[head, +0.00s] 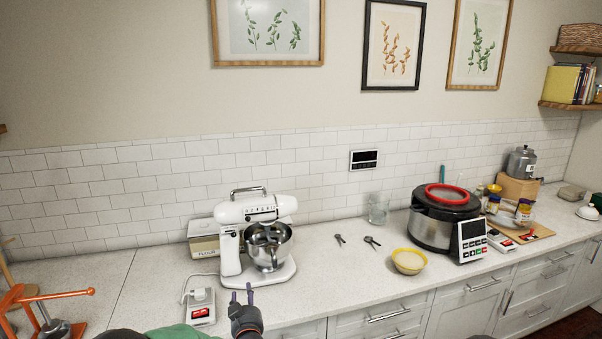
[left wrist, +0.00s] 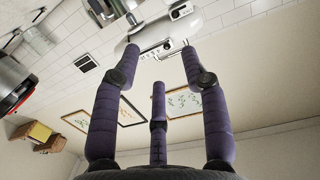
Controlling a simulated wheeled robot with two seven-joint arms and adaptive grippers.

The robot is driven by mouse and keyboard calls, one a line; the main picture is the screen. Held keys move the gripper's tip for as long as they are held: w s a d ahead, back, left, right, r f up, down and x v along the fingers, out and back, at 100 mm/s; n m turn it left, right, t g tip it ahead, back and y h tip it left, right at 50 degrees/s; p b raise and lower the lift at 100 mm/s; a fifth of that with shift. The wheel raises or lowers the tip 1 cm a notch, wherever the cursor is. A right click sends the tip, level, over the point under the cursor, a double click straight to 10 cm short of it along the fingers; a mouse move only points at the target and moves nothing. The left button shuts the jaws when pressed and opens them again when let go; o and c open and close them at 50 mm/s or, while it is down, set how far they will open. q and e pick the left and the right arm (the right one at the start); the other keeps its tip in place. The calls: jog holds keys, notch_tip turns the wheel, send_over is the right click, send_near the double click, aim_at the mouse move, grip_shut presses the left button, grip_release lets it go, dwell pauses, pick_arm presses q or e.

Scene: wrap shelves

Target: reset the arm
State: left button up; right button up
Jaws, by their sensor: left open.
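My left gripper (head: 243,297) is at the bottom of the head view, in front of the white stand mixer (head: 232,246) and low near the counter's front edge. Its dark fingers point up and are apart, with nothing between them. In the left wrist view the gripper's purple fingers (left wrist: 155,72) are spread and empty. The mixer (left wrist: 155,35) shows beyond the fingertips there, upside down. My right gripper does not show in either view.
The counter (head: 330,278) holds a flour box (head: 203,238), a yellow bowl (head: 408,261), a multicooker (head: 432,228) and a glass (head: 378,208). An orange lever tool (head: 45,296) stands at the left.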

pick_arm(q)
jog(key=s+d+f+g+h+b, duration=0.1)
jog(key=s+f+g+h, duration=0.15)
jog(key=s+f, duration=0.45)
jog(key=s+d+f+m+g+h+b, duration=0.1)
jog(key=s+f+g, duration=0.2)
jog(key=f, duration=0.9)
jog(key=s+d+f+g+h, duration=0.1)
jog(key=s+f+g+h, duration=0.1)
jog(key=s+f, duration=0.5)
jog(key=s+d+f+g+h+b, duration=0.1)
jog(key=s+f+g, duration=0.3)
jog(key=s+f, duration=0.3)
jog(key=s+d+f+g+h+b, duration=0.1)
jog(key=s+f+g, duration=0.3)
jog(key=s, duration=1.3)
notch_tip(320, 180, down, 3)
jog(key=shift+d+r+n+g+h, duration=0.1)
jog(key=shift+d+n+g+h, duration=0.25)
jog(key=shift+d, duration=0.4)
